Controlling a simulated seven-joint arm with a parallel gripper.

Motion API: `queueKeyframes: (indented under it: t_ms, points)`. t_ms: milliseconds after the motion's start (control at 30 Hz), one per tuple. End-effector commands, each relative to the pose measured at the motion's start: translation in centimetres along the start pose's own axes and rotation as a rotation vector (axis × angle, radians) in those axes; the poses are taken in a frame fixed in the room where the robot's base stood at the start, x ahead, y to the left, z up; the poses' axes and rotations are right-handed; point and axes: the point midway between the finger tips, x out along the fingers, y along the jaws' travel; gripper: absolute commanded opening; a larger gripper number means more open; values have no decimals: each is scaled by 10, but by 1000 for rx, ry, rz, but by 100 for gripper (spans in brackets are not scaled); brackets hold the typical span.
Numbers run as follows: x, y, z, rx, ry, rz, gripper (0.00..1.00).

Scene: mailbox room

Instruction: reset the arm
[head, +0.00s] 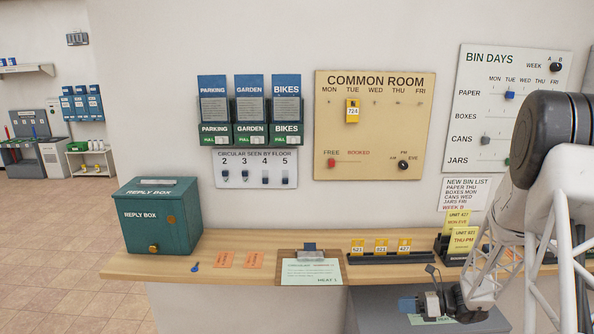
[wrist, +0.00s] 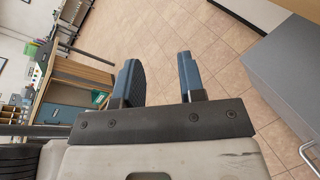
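My gripper (head: 408,305) hangs in front of the counter at the lower right of the head view, just below the counter's front edge. In the wrist view its two blue fingers (wrist: 158,78) stand apart, with only tiled floor between them. It is open and empty. My arm comes in from the right and bends down to it. In the head view the arm covers part of the bin days board (head: 474,75) and the counter's right end.
The common room board (head: 350,168) hangs behind. A grey cabinet (wrist: 285,70) shows in the wrist view.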

Motion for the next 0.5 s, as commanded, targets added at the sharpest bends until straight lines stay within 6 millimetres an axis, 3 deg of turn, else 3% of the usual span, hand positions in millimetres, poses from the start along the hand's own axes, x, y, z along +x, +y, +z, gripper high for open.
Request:
queueKeyframes:
  t_ms: [200, 500]
  points:
    - [14, 56, 29, -190, 148, 45, 37]
    - [26, 132, 53, -460, 347, 116, 37]
